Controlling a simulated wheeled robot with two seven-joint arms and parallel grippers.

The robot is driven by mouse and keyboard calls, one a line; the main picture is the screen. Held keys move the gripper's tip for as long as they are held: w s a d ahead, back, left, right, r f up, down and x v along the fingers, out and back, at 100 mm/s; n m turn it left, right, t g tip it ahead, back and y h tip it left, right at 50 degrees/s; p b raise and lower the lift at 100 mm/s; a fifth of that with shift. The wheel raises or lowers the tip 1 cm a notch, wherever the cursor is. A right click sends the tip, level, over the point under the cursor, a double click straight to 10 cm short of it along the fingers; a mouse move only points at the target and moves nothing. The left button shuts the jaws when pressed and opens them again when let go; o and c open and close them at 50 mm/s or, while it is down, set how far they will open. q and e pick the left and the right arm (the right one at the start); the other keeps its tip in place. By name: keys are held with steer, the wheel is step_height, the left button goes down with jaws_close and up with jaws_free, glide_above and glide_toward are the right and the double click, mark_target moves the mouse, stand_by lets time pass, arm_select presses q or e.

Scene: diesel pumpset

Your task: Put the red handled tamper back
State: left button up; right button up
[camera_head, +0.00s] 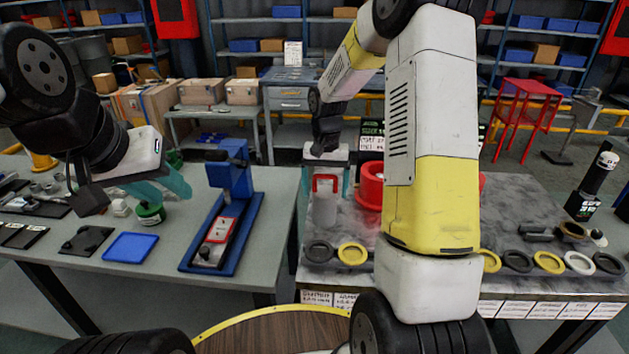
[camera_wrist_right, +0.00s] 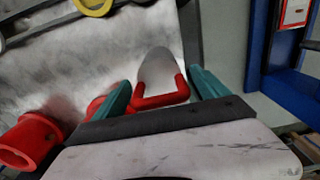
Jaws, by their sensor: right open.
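The red handled tamper (camera_head: 325,183) is at the left end of the dark-topped right table, a red U-shaped handle over a pale grey body. In the right wrist view its red handle (camera_wrist_right: 161,99) lies between two teal fingers, with visible gaps on both sides. My right gripper (camera_head: 328,188) is open around the handle and points down. I cannot tell whether the tamper touches the table. My left gripper (camera_head: 168,193) is above the left table, near a small green-and-white round item (camera_head: 150,213); its teal fingers look apart and empty.
Red cylinders (camera_head: 369,186) stand just right of the tamper, partly hidden by my right arm. A row of black, yellow and white rings (camera_head: 353,254) lines the front edge. A blue press stand (camera_head: 232,178) and blue tray (camera_head: 130,247) are on the left table.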

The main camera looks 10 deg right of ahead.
step_height(320, 180, up, 11)
steer(key=shift+s+r, duration=0.1)
steer(key=shift+r, duration=0.1)
steer(key=s+r+n+t+y, duration=0.1)
steer(key=s+r+n+t, duration=0.15)
steer(key=s+r, duration=0.8)
steer(key=s+a+f+n+t+y, duration=0.1)
steer(key=s+a+t, duration=0.1)
steer(key=s, duration=1.1)
steer(key=shift+s+f+t, duration=0.3)
steer(key=shift+t, duration=0.55)
steer(key=shift+a, duration=0.1)
